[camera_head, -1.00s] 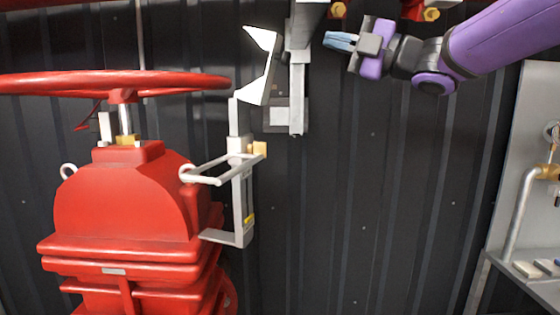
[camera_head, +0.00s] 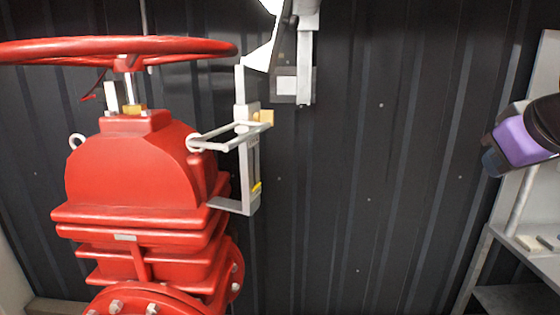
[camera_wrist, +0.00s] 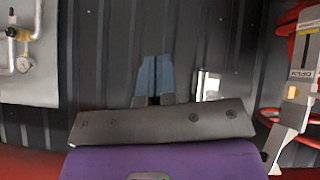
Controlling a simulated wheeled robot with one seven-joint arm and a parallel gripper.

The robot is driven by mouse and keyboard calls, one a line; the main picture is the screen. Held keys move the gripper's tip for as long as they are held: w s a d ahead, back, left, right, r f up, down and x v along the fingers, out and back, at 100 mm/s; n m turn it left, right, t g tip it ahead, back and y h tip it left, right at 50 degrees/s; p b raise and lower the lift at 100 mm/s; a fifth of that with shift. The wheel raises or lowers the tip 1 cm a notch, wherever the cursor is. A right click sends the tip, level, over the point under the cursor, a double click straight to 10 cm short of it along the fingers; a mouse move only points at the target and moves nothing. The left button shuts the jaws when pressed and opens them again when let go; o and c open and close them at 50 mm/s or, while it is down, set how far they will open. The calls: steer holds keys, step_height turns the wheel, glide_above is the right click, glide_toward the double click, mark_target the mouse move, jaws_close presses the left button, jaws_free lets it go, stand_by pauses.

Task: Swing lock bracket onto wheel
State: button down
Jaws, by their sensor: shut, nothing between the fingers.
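The red handwheel (camera_head: 60,48) sits on top of the red valve body (camera_head: 140,175). A pale grey bracket (camera_head: 250,175) with a yellow mark stands upright at the valve's right side, apart from the wheel rim. A white pointed plate (camera_head: 262,58) is near the rim's right edge, partly cut off by the top of the picture; I cannot tell whether it touches the rim.
A grey post (camera_head: 304,60) hangs right of the white plate.

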steer(key=c, duration=1.5)
jaws_free()
steer(key=s+f+g, duration=0.1)
steer(key=s, duration=0.1)
steer(key=s+a+f+m+g, duration=0.1)
steer(key=s+f, duration=0.1)
steer(key=s, duration=0.1)
steer(key=s+f+m+g+y, duration=0.1)
steer(key=s+f, duration=0.1)
steer(key=s, duration=0.1)
steer(key=shift+a+f+g, duration=0.15)
steer(key=shift+f+g, duration=0.1)
steer(key=shift+g, duration=0.05)
steer(key=o, duration=0.6)
steer(key=shift+a, duration=0.1)
steer(key=n+t+y, duration=0.2)
steer(key=n+y, duration=1.1)
steer(key=y, duration=0.3)
glide_toward(297, 23)
steer(key=x, duration=1)
steer(key=shift+w+a, duration=0.25)
steer(key=shift+a, duration=0.1)
steer(key=shift+c, duration=0.3)
